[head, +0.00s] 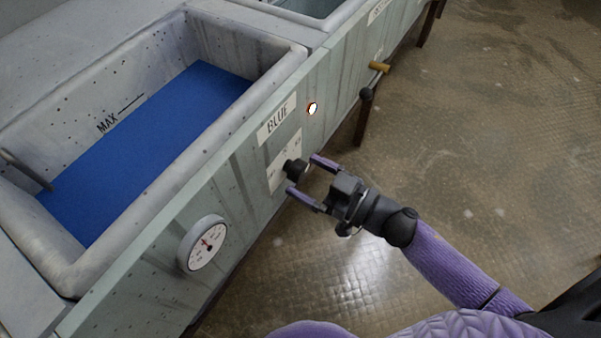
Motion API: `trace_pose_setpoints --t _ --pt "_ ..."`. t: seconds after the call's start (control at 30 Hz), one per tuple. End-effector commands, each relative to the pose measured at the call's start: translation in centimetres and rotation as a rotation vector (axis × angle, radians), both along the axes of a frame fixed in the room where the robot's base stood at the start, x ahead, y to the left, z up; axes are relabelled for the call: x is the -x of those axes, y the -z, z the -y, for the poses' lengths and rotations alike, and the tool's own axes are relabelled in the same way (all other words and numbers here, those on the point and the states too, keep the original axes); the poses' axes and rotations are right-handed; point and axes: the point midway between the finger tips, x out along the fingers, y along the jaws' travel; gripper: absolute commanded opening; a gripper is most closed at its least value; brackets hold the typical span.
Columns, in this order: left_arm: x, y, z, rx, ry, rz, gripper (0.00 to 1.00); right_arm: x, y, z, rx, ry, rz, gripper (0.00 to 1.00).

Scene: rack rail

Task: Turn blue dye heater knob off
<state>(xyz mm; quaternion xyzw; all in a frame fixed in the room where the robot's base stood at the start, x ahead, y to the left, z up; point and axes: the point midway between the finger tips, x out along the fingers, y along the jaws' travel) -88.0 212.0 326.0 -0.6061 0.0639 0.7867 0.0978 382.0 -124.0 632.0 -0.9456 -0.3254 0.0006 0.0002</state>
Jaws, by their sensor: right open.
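The dial marks are too small to read. An indicator lamp (312,108) right of the label glows bright. My left gripper is not in view.
The tank (172,45) holds blue dye (150,145) below a MAX mark. A round gauge (203,243) sits on the panel left of the knob. The floor (480,130) to the right is clear.

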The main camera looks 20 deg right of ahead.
Motion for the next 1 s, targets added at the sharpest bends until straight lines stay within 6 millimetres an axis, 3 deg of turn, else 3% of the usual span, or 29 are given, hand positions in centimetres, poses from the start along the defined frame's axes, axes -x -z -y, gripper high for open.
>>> trace_pose_setpoints --t 0.1,0.37,0.8,1.0 --pt "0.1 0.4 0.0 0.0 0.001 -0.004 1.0 -0.9 0.1 -0.7 -0.001 0.0 0.001 0.96" --pt "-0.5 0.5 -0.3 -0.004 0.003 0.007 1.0 -1.1 -0.1 -0.8 -0.001 0.001 0.001 0.96" --pt "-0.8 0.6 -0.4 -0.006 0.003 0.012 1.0 -1.1 -0.1 -0.8 0.0 0.001 0.001 0.03" --pt "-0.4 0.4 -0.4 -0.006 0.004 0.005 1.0 -1.1 -0.1 -0.8 0.01 0.001 0.009 0.02"
